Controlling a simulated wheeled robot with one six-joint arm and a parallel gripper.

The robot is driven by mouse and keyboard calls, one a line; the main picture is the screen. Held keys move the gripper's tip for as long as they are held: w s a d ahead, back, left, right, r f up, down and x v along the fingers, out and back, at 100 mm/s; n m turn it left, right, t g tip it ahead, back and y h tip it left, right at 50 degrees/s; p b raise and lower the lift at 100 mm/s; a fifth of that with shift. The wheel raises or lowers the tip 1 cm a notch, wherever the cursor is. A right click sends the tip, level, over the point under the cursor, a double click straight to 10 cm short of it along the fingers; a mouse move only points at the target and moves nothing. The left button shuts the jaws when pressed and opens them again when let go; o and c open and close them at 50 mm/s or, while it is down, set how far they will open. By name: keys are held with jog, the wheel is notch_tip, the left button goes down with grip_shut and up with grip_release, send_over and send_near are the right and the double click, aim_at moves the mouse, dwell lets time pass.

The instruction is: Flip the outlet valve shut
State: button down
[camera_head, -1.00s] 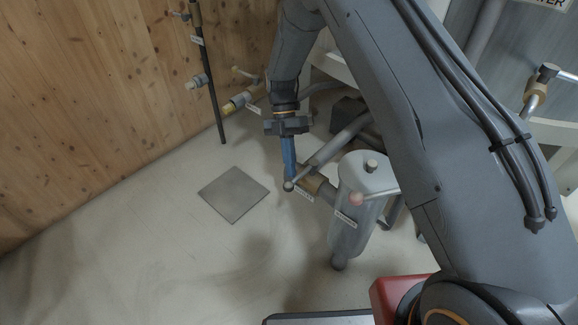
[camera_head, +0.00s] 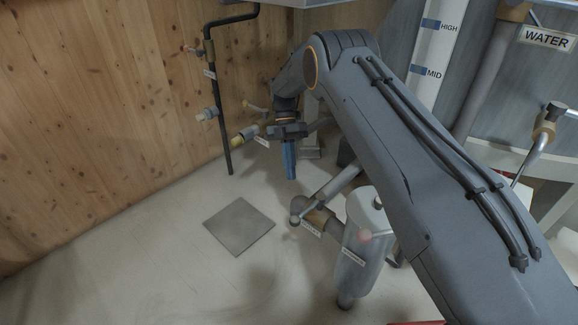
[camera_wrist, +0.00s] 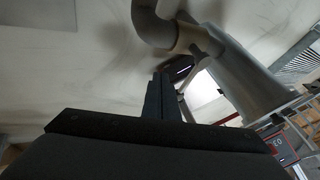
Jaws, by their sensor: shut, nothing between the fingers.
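The outlet valve (camera_head: 318,217) is a tan-brown collar on a grey pipe low over the floor, with a white label below it. A small grey knob (camera_head: 294,219) shows at its left end, and a grey bar slopes up and right behind it. Whether the bar is the valve's lever or a pipe I cannot tell. My gripper (camera_head: 290,178) is shut and empty, its blue fingers pointing down above and apart from the valve in the head view. In the wrist view my fingertips (camera_wrist: 162,76) lie below the tan collar (camera_wrist: 188,38) and pipe elbow.
A grey cylinder (camera_head: 360,255) with a pinkish knob stands right of the valve. A yellow-tipped wall tap (camera_head: 243,136) and a black pipe (camera_head: 221,120) are at the left wall. A flat grey plate (camera_head: 239,226) lies on otherwise open floor.

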jog(key=shift+w+a, duration=0.25)
jog(key=shift+w, duration=0.95)
